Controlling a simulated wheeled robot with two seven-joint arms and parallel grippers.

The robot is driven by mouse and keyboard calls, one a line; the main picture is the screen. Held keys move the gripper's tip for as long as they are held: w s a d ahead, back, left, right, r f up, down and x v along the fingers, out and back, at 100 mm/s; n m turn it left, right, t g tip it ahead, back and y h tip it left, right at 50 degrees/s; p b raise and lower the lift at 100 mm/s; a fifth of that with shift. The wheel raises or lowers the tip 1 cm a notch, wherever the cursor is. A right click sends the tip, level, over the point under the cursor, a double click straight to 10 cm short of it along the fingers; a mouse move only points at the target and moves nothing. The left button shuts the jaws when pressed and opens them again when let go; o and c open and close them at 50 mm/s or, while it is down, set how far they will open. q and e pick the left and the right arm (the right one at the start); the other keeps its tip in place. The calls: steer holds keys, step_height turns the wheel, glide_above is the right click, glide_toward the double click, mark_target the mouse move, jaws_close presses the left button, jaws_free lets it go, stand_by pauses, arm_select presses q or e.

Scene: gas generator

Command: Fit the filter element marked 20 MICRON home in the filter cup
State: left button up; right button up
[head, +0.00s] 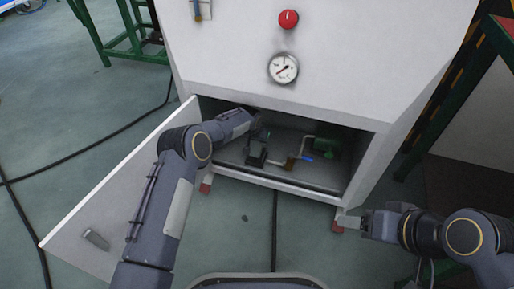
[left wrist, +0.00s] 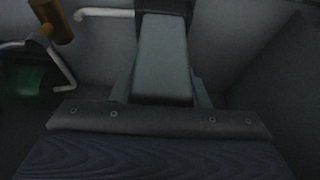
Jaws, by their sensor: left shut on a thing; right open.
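My left arm reaches through the cabinet opening. My left gripper (head: 260,131) is inside, close above a dark block-like housing (head: 256,153), probably the filter cup's place. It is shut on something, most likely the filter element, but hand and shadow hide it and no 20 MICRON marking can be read. In the left wrist view the gripper (left wrist: 162,98) faces a dark shape with a white pipe (left wrist: 105,12) beside it. I cannot tell whether the held thing touches the cup. My right gripper (head: 362,221) is open and empty outside, by the cabinet's lower right corner.
The cabinet door (head: 105,205) stands open at left, beside my left arm. Inside are a brass fitting (head: 290,164), a blue handle (head: 307,157) and a green pump-like part (head: 326,146). The sill (head: 275,183) bounds the opening below. A gauge (head: 283,68) and red knob (head: 288,19) sit above.

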arm_select(q)
steer(key=shift+w+d, duration=0.15)
steer(key=shift+w, duration=0.4)
step_height(320, 180, down, 4)
steer(key=b, duration=0.2)
steer(key=shift+r+b, duration=0.15)
steer(key=shift+b, duration=0.15)
steer(key=shift+w+r, duration=0.1)
steer(key=shift+r, duration=0.1)
steer(key=o, duration=1.1)
